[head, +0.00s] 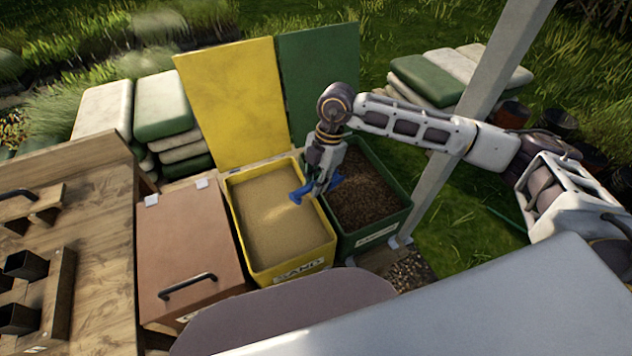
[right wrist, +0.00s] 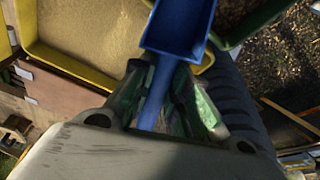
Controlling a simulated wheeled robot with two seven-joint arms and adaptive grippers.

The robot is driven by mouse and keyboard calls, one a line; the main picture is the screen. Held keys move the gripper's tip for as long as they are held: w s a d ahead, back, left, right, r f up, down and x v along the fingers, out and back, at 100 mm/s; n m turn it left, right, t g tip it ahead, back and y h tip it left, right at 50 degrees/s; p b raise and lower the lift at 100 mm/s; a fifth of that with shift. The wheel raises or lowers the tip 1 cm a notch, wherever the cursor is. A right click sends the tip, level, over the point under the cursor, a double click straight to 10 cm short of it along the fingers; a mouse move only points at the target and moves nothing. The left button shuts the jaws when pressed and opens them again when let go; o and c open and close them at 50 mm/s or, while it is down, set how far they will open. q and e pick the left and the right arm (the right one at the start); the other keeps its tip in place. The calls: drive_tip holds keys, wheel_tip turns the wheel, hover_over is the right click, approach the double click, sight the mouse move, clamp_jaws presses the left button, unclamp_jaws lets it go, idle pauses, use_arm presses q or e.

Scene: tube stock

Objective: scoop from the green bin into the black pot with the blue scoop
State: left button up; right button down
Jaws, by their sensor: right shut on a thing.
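The blue scoop (head: 300,194) is held in my right gripper (head: 325,178), over the border between the yellow sand bin and the green bin. In the right wrist view the fingers (right wrist: 165,100) close around the handle of the scoop (right wrist: 178,28), and its visible pan looks empty. The green bin (head: 374,237), open and holding dark brown soil, is just right of the scoop; a corner of it shows in the right wrist view (right wrist: 262,22). Black square pots (head: 26,264) sit in a wooden holder on the bench at the left. My left gripper is out of view.
The yellow sand bin (head: 291,269) is open under the scoop. Its yellow lid (head: 228,100) and a green lid (head: 318,75) stand up behind. A closed brown box (head: 190,240) lies between bin and bench (head: 105,215). A grey post (head: 450,140) rises right of the green bin.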

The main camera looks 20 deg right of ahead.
drive_tip(key=shift+d+f, duration=0.15)
drive_tip(key=shift+f, duration=0.05)
